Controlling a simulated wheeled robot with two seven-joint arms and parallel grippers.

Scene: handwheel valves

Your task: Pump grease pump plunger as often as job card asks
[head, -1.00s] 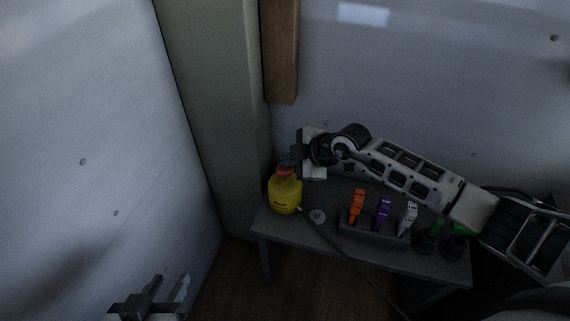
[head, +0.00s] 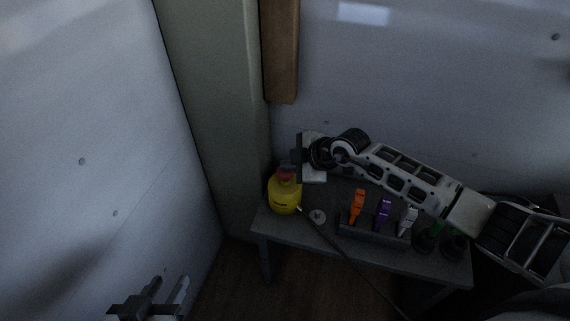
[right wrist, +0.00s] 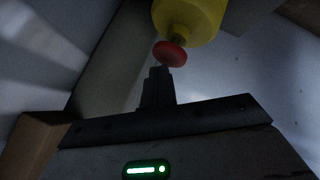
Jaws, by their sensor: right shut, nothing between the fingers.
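The grease pump is a yellow, rounded body (head: 284,198) at the left end of the small grey table. Its red plunger knob (head: 286,175) is on top, partly covered by my right gripper (head: 287,166) in the head view. In the right wrist view the red knob (right wrist: 170,54) is right by the tips of my right gripper (right wrist: 160,72), which is shut and empty. I cannot tell whether the tips touch the knob. My left gripper (head: 168,292) is open and empty at the lower left, far from the pump. I cannot make out a job card.
The grey table (head: 292,236) stands against the wall. A holder with an orange tool (head: 357,206), a purple one (head: 383,212) and a white one (head: 408,219) is right of the pump. A round disc (head: 318,216) lies near the pump. A pillar (head: 222,120) rises behind it.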

